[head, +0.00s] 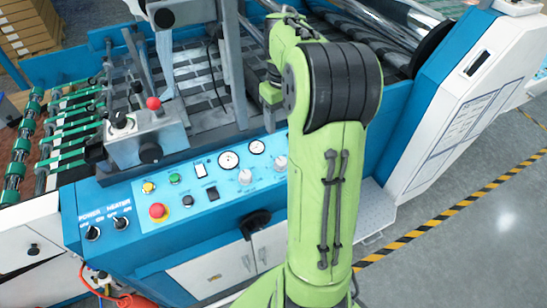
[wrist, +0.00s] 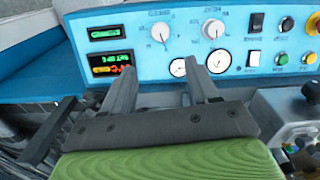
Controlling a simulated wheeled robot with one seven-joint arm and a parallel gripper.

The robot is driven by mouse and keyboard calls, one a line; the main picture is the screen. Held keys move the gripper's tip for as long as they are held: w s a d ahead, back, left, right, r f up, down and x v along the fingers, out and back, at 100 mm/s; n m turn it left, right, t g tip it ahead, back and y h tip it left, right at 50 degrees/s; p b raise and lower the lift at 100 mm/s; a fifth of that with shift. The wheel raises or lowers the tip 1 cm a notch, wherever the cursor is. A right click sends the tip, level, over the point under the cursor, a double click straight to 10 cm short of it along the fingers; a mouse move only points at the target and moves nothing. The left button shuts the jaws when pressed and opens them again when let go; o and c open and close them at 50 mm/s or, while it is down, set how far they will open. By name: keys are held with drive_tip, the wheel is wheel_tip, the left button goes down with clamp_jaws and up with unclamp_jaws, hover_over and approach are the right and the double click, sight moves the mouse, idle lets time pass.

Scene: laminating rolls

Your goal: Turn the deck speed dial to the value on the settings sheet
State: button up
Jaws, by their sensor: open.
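Two white round dials stand on the blue control panel. One dial (wrist: 160,32) is at the left and the other (wrist: 213,28) is at the right in the wrist view; they also show in the head view, one left (head: 245,177) and one right (head: 280,163). Their labels are too small to read, so I cannot tell which is the deck speed dial. My gripper (wrist: 160,70) is open and empty, its fingers apart in front of the panel and not around either dial. In the head view my arm hides the fingers. A printed sheet (head: 468,120) is on the white side housing, unreadable.
Two round gauges (wrist: 178,67) (wrist: 219,62) sit beside the dials. Two lit displays (wrist: 110,64) are left in the wrist view. Switches (wrist: 254,58) and coloured buttons stand close by. A metal box with a red knob (head: 153,103) stands above the panel's left part.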

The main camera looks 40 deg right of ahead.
sight(281, 160)
wheel_tip(281, 160, down, 15)
drive_tip(key=b, duration=0.3)
drive_tip(key=shift+r, duration=0.2)
drive_tip(key=shift+s, duration=0.1)
drive_tip(key=c, duration=1)
drive_tip(key=shift+c, duration=0.2)
drive_tip(key=shift+d+m+t+y+p, duration=0.1)
drive_tip(key=shift+m+t+y+p, duration=0.35)
drive_tip(key=shift+m, duration=2.45)
